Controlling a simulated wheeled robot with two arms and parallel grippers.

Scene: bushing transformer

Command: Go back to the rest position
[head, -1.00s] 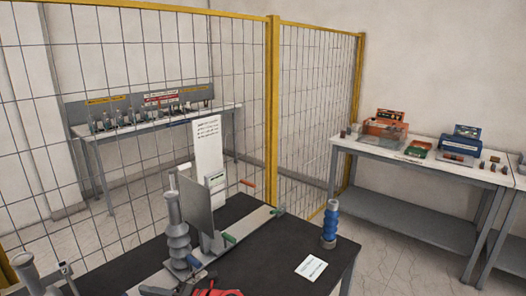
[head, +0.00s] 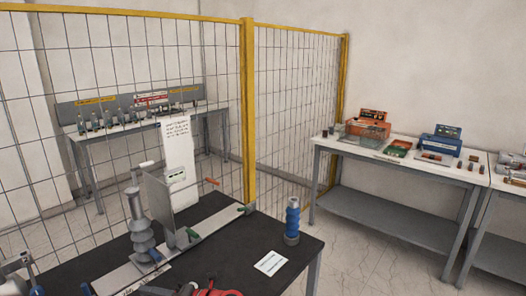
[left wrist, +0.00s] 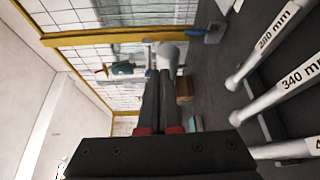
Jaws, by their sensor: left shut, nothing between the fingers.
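My left gripper (left wrist: 157,80) shows in the left wrist view, its two dark fingers together with nothing between them. A red and black part of my arm (head: 212,292) shows at the bottom edge of the head view, mostly cut off. No other gripper can be made out. Near it stands a dark worktable (head: 222,262). On it are a grey ribbed bushing (head: 140,222) beside an upright grey plate (head: 158,207), a blue bushing (head: 292,218) standing upright, and a white card (head: 271,263).
A yellow-framed mesh fence (head: 249,115) stands behind the worktable. A side table (head: 405,163) at the right holds an orange box (head: 370,125) and a blue box (head: 440,142). Rods marked 280 mm (left wrist: 262,45) and 340 mm (left wrist: 285,82) lie close right of my left gripper.

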